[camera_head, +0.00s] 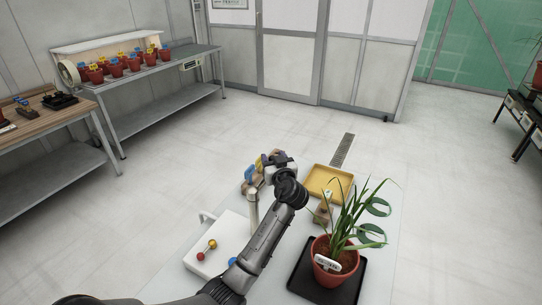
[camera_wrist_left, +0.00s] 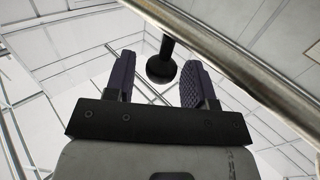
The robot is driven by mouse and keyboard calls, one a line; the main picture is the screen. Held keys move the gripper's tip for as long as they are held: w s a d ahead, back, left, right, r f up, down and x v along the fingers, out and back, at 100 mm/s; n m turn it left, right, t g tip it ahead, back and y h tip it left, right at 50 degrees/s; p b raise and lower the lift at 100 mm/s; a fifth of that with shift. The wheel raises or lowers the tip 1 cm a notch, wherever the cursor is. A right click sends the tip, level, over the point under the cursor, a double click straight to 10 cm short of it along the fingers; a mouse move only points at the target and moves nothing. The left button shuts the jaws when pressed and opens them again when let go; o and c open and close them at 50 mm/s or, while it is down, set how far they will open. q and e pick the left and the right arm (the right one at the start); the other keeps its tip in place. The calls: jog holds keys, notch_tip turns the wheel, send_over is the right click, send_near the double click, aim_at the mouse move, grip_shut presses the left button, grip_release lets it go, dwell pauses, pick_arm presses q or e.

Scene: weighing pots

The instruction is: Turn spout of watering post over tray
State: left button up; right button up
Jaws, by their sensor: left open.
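The watering post (camera_head: 253,207) stands on the table as an upright metal tube beside a white base box. In the left wrist view a shiny metal tube (camera_wrist_left: 250,72) crosses diagonally, close to the camera. A black knob-ended part (camera_wrist_left: 161,68) shows between the fingers, with gaps on both sides. My left gripper (camera_head: 270,162) is near the top of the post; in the wrist view its two dark fingers (camera_wrist_left: 157,82) are apart. The spout is largely hidden by my arm in the head view. A yellow tray (camera_head: 313,190) lies right of my gripper. My right gripper is not in view.
A potted plant (camera_head: 325,262) stands on a black tray (camera_head: 300,282) at the front right. Small items (camera_head: 249,174) crowd behind my left gripper.

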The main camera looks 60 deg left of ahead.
pick_arm(q)
jog(key=shift+x, duration=1.3)
grip_shut()
